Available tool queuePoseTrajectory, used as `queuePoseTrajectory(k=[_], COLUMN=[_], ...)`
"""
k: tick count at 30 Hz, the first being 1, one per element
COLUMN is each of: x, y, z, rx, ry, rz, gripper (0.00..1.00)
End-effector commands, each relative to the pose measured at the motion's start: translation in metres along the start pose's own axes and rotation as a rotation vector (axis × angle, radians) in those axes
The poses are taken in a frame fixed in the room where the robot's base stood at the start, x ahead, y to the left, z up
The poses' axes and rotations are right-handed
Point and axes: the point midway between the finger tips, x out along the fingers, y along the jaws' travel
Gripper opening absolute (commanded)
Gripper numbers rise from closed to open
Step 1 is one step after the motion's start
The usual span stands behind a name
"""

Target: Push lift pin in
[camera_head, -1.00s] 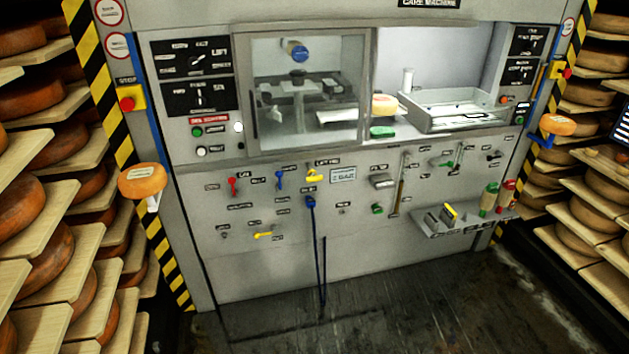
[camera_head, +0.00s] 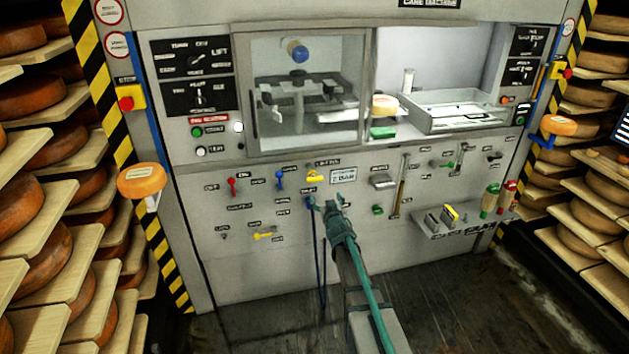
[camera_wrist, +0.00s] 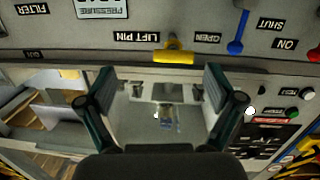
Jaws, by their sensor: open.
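The yellow lift pin (camera_head: 314,176) sits on the grey front panel under its label in the head view. In the wrist view, which looks upside down, the yellow lift pin (camera_wrist: 175,54) lies beside the LIFT PIN label (camera_wrist: 138,36), near the top centre. My gripper (camera_head: 327,202) is in front of the panel, a little below and right of the pin in the head view. In the wrist view its two dark green fingers (camera_wrist: 158,78) are spread wide with nothing between them. The pin appears just beyond the fingertips, right of their middle. I cannot tell how deep the pin sits.
A blue handle (camera_wrist: 238,45) is close beside the pin. A blue part (camera_head: 310,202) with a hanging cord is by my gripper. A red handle (camera_head: 232,186) and a lower yellow handle (camera_head: 265,235) are further left. A shelf (camera_head: 465,220) juts out at right.

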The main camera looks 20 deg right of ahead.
Motion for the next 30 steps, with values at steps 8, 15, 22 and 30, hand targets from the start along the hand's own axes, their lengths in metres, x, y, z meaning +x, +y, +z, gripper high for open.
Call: queuePoseTrajectory(k=[8,15,22,30], x=[0.003,0.028,0.068,0.102], y=[-0.015,-0.016,-0.018,-0.021], z=[-0.024,-0.026,-0.031,-0.034], rx=[0.055,0.057,0.056,0.056], ry=[0.11,0.107,0.106,0.106], rz=[-0.069,-0.068,-0.067,-0.067], gripper=[0.92,0.92,0.92,0.92])
